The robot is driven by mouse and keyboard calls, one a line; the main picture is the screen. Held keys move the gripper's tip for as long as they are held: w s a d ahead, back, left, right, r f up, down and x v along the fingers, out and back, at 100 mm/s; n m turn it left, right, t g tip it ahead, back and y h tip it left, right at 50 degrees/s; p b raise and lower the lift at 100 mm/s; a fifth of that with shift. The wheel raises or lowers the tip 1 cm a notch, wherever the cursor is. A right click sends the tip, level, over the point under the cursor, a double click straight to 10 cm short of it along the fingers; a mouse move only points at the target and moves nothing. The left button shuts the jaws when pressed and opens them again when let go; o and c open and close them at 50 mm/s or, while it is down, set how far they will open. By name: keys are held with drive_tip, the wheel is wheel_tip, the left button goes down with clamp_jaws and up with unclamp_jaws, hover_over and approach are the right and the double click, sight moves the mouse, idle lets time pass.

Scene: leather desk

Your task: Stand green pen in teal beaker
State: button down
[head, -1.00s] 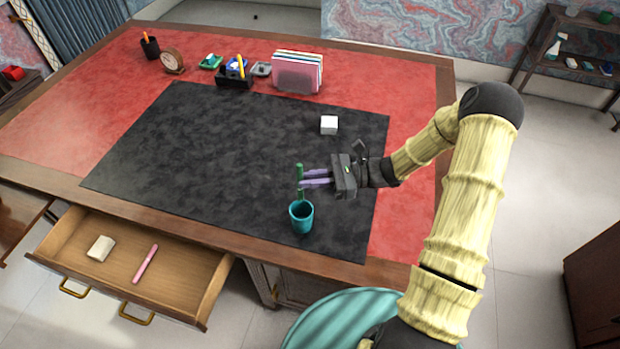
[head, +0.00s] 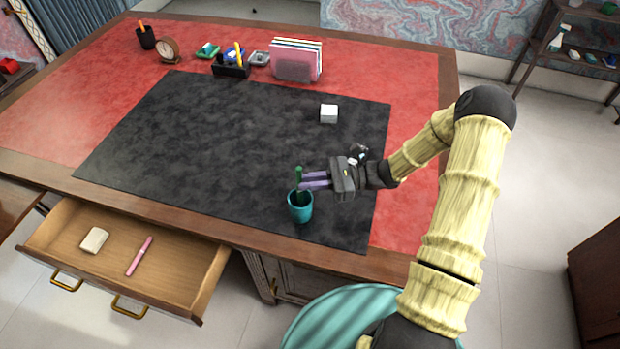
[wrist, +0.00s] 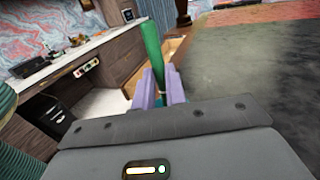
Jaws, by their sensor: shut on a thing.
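The green pen (head: 299,172) is upright between the purple fingers of my gripper (head: 303,181), which is shut on it. The teal beaker (head: 300,207) stands on the black desk mat, directly under the fingers. The pen's lower end goes down into the beaker's mouth; whether it touches the bottom is hidden by the beaker wall. In the wrist view the green pen (wrist: 152,50) rises slightly tilted between the fingers (wrist: 158,98). The beaker is mostly hidden there behind the gripper.
A white block (head: 328,114) lies on the black mat (head: 200,150). A file holder (head: 296,62), black organizer (head: 231,69), clock (head: 168,49) and pen cup (head: 146,38) line the back. An open drawer (head: 180,266) holds a pink pen (head: 139,256) and an eraser (head: 94,240).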

drive_tip(key=shift+f+b, duration=0.7)
drive_tip(key=shift+f, duration=0.9)
drive_tip(key=c, duration=1.4)
unclamp_jaws()
drive_tip(key=shift+o, duration=0.2)
drive_tip(key=shift+d, duration=0.1)
drive_tip(key=d+b, duration=0.2)
drive_tip(key=d, duration=1.5)
drive_tip(key=shift+w+d, duration=0.15)
drive_tip(key=shift+w, duration=0.25)
